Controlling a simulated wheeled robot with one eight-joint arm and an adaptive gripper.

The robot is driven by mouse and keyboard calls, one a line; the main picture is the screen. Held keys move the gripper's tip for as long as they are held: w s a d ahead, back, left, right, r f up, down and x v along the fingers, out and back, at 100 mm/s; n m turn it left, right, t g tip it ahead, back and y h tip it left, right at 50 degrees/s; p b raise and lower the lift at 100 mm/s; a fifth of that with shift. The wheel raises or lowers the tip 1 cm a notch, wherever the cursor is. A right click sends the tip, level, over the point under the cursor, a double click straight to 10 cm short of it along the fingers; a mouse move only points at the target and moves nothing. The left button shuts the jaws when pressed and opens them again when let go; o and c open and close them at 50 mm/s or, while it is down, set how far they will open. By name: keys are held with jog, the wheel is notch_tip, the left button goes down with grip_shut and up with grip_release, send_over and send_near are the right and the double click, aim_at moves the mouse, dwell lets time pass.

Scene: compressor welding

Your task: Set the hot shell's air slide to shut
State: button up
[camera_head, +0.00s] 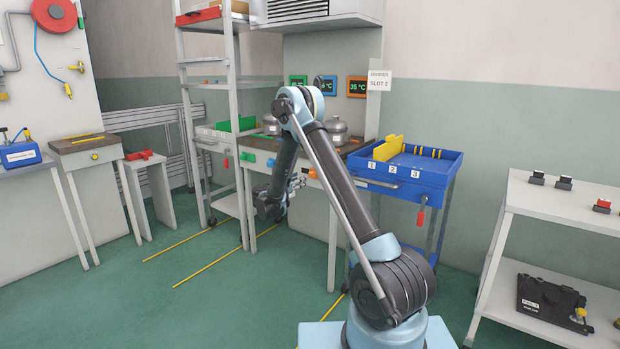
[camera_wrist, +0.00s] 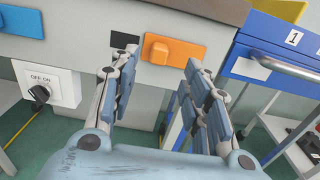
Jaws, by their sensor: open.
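The orange air slide (camera_wrist: 188,51) is a flat plate with a raised orange knob (camera_wrist: 157,49) on the bench front. A black rectangle (camera_wrist: 124,40) shows uncovered just left of the plate. My gripper (camera_wrist: 158,68) is open, with a finger on each side below the knob and nothing held; contact cannot be told. In the head view my gripper (camera_head: 296,183) is at the bench front. Two silver shells (camera_head: 336,131) (camera_head: 271,124) show on the bench, partly behind my arm. The orange display (camera_head: 357,87) reads 35 °C; the green (camera_head: 298,80) and blue (camera_head: 328,85) displays are partly hidden.
A blue plate (camera_wrist: 22,20) and an ON/OFF switch box (camera_wrist: 45,87) are left of the orange slide. A blue divider cart (camera_head: 433,170) stands close on the right, its handle (camera_wrist: 274,64) near the right finger. Open floor (camera_head: 210,300) lies left.

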jog(key=x, duration=0.9)
jog(key=shift+w+d, duration=0.1)
jog(key=shift+c, duration=0.5)
grip_shut()
